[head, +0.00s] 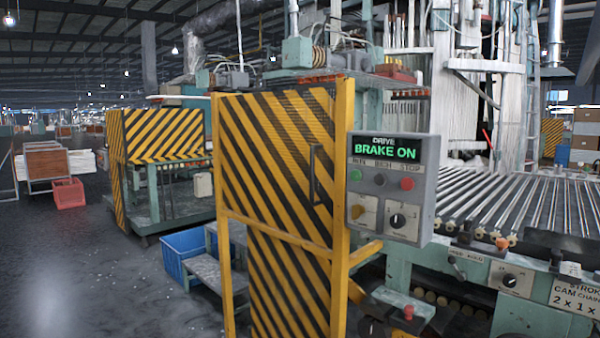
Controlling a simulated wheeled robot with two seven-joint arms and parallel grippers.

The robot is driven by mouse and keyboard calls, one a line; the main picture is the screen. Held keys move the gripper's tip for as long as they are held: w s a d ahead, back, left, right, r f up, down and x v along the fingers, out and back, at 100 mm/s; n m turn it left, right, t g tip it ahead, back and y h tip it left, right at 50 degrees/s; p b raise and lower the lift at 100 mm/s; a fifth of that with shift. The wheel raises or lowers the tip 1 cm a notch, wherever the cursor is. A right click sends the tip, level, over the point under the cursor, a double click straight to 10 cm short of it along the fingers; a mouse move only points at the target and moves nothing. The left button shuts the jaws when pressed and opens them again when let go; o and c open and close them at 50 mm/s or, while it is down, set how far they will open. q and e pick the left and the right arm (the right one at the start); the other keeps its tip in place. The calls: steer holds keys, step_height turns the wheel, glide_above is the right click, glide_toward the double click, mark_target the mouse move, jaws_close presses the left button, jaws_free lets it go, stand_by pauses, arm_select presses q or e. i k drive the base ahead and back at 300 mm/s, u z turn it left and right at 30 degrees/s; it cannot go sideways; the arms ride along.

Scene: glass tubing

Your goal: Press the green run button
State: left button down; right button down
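The green run button (355,175) is a small round button at the left of the button row on a grey control box (425,190). The label above it looks like "RUN". A dark button (380,179) marked "INCH" and a red button (407,184) marked "STOP" sit to its right. Below are a yellowish selector knob (360,212) and a black dial (398,220). Neither of my grippers is in view.
A yellow-and-black striped guard door (275,170) with a handle (316,172) stands left of the box. A roller bed (520,205) lies to the right. A blue bin (187,255) and a small step (215,275) are on the floor at left. Open floor (70,260) lies further left.

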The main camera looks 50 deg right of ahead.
mark_target(355, 175)
steer(key=z, duration=0.55)
steer(key=i, duration=1.1)
steer(key=z, duration=1.15)
steer(key=i, duration=0.25)
steer(key=z, duration=0.3)
